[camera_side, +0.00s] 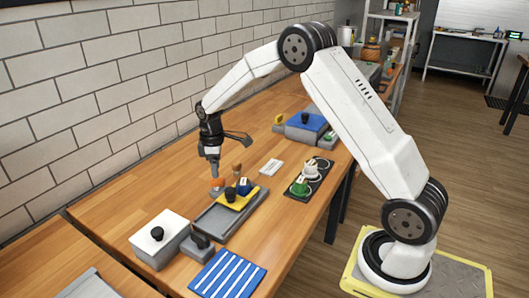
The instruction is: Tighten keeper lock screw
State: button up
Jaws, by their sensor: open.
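My gripper (214,163) is open and points down over the wooden table, left of the middle. Just below its fingertips is a small orange piece (217,184); I cannot tell whether they touch. A small brown upright piece (237,168) stands right of it. In front is a yellow plate (239,202) bearing a dark blue piece (244,186) and a black knob (230,195). The plate is at the far end of a long grey tray (215,222). I cannot make out the keeper lock screw at this size.
A white-lidded box (144,241), a grey block with a dark handle (198,250) and a striped blue cloth (228,277) are in front. A black tray (318,178) holds a green cup (299,189) and a white cup (310,169). A blue-topped box (305,127) stands behind.

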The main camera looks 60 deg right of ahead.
aim_at(217, 182)
jog(key=shift+f, duration=2.35)
grip_shut()
